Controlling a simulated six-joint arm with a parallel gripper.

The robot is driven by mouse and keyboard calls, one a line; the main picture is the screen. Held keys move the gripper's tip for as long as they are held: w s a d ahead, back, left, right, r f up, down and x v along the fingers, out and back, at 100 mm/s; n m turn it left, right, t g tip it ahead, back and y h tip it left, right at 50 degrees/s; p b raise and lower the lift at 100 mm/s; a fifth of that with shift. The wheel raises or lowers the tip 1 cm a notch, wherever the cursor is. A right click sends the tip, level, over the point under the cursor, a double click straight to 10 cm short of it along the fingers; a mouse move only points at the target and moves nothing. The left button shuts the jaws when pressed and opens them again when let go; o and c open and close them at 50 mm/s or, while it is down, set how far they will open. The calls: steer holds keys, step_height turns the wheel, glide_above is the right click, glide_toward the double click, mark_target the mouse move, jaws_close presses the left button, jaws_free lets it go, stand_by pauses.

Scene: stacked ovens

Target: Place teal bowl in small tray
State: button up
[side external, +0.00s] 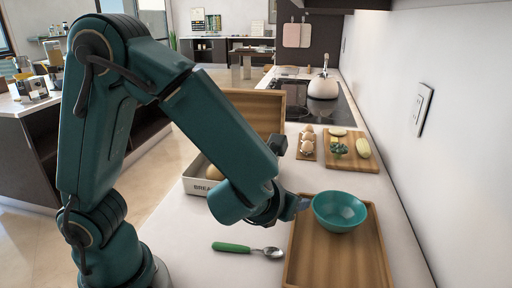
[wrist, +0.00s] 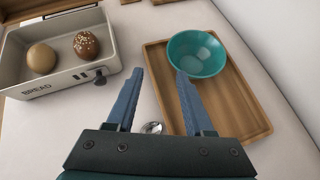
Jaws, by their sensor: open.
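The teal bowl (side external: 340,212) sits upright on the far end of the small wooden tray (side external: 320,258) on the counter. In the wrist view the bowl (wrist: 196,53) rests inside the tray (wrist: 243,115), near its far edge, and looks empty. My gripper (wrist: 156,90) is open, its two blue fingers apart with nothing between them. The right fingertip appears close to the bowl's near rim; I cannot tell whether they touch. In the side view my gripper (side external: 300,205) is just left of the bowl, partly hidden by my arm.
A bread box (side external: 196,183) with rolls stands behind my arm. A green-handled spoon (side external: 247,249) lies left of the tray. An egg holder (side external: 307,143) and a cutting board with vegetables (side external: 362,160) lie farther back. The wall bounds the right side.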

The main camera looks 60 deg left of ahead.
steer(key=s+a+r+n+g, duration=0.1)
steer(key=s+a+n+g, duration=0.15)
steer(key=s+n, duration=0.45)
steer(key=s+a+r+n+g, duration=0.15)
steer(key=s+a+n, duration=0.25)
steer(key=n, duration=0.8)
steer(key=s+d+r+n+h, duration=0.3)
steer(key=s+d+n+h, duration=0.1)
steer(key=n, duration=0.8)
steer(key=shift+s+d+n+h, duration=0.15)
steer(key=shift+d+n+h, duration=0.3)
steer(key=shift+d, duration=0.55)
steer(key=shift+o, duration=0.3)
